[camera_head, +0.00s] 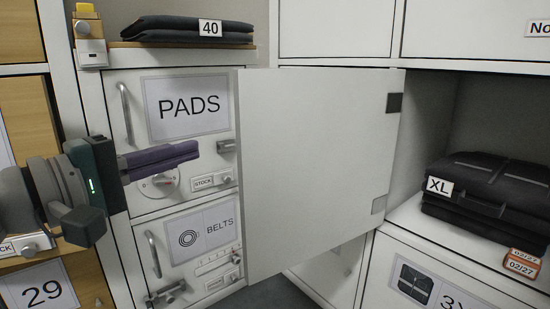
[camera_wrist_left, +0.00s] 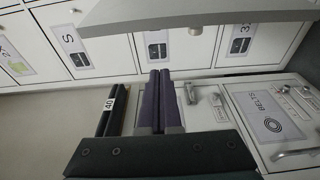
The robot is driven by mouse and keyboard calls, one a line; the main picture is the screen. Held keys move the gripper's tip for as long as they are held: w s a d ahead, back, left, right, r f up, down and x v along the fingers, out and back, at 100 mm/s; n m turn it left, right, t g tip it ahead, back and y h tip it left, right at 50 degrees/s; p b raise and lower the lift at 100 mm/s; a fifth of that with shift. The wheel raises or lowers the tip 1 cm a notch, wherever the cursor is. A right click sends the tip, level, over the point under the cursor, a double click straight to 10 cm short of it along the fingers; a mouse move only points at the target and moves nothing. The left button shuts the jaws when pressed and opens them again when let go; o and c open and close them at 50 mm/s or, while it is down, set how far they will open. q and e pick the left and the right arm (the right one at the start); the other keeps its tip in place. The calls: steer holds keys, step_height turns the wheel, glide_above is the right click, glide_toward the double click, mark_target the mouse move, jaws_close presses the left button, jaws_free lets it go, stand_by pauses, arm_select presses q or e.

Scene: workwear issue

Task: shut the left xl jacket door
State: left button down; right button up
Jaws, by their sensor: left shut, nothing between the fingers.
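The white door (camera_head: 310,150) stands wide open in the head view. Its two grey hinges are at its right edge, next to an open compartment holding a folded black jacket (camera_head: 490,180) tagged XL. In the left wrist view a pale panel with a small knob, apparently this door (camera_wrist_left: 215,14), crosses the top. My left gripper (camera_head: 198,151) is shut and empty, with its purple fingers pointing right in front of the PADS door, left of the open door's free edge. Its fingers also show in the left wrist view (camera_wrist_left: 160,76), apart from the panel. My right gripper is out of view.
The PADS door (camera_head: 215,82) and BELTS door (camera_head: 195,222) have protruding handles and knobs near my left gripper. Folded dark clothing (camera_head: 175,30) tagged 40 lies on top of that cabinet. An orange-framed 02/27 tag (camera_head: 521,265) is at the compartment's front edge.

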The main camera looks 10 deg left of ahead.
arm_select(q)
steer(key=d, duration=0.1)
steer(key=w+d, duration=0.1)
steer(key=d, duration=0.1)
steer(key=w+d, duration=0.1)
steer(key=d, duration=0.1)
stand_by(0.3)
stand_by(0.4)
